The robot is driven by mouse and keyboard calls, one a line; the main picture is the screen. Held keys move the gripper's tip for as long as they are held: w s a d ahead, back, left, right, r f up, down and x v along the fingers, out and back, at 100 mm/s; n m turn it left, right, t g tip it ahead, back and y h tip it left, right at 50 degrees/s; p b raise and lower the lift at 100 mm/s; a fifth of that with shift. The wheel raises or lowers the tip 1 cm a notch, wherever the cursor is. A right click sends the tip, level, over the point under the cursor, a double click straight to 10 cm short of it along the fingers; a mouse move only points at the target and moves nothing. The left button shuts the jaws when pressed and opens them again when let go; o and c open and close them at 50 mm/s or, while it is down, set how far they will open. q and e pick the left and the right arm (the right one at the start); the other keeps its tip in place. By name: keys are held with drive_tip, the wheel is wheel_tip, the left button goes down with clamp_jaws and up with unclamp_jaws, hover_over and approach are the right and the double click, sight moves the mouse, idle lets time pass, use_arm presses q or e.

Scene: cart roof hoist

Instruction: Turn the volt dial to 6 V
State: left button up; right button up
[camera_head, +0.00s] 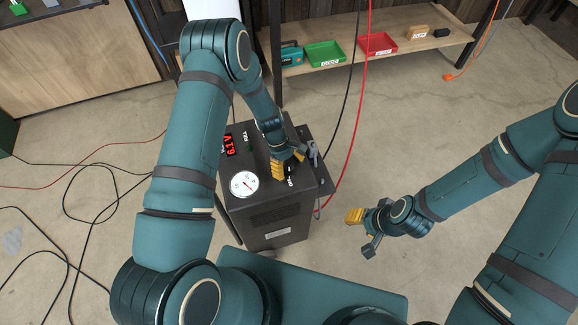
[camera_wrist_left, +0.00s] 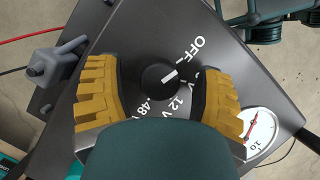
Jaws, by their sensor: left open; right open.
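The black volt dial (camera_wrist_left: 157,84) sits on top of the dark charger box (camera_head: 275,213). The 12 V and 48 V labels show below the dial. My left gripper (camera_wrist_left: 160,95) is open above the dial, with yellow fingers on either side; I cannot tell whether they touch it. In the head view my left gripper (camera_head: 287,164) covers most of the dial. My right gripper (camera_head: 360,231) is open and empty above the floor.
A round white gauge (camera_head: 244,184) and a red digital display (camera_head: 229,145) are on the box top. A grey clamp (camera_wrist_left: 56,66) is at its edge. A red cable (camera_head: 345,157) and black cables hang or lie around. A shelf (camera_head: 370,52) with trays stands behind.

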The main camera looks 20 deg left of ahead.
use_arm(q)
clamp_jaws()
drive_tip(key=shift+m, duration=0.3)
drive_tip(key=m+b, duration=0.1)
drive_tip(key=m, duration=0.1)
drive_tip(key=m+g+y+b, duration=0.1)
drive_tip(key=m, duration=0.1)
drive_tip(key=shift+f+g, duration=0.15)
drive_tip(key=shift+g, duration=0.15)
drive_tip(key=m+y+b, duration=0.1)
drive_tip(key=m, duration=0.3)
drive_tip(key=shift+s+g, duration=0.1)
drive_tip(key=shift+g, duration=0.2)
drive_tip(key=shift+m+y+b, duration=0.3)
drive_tip(key=shift+m+y, duration=0.1)
drive_tip(key=shift+m, duration=0.1)
unclamp_jaws()
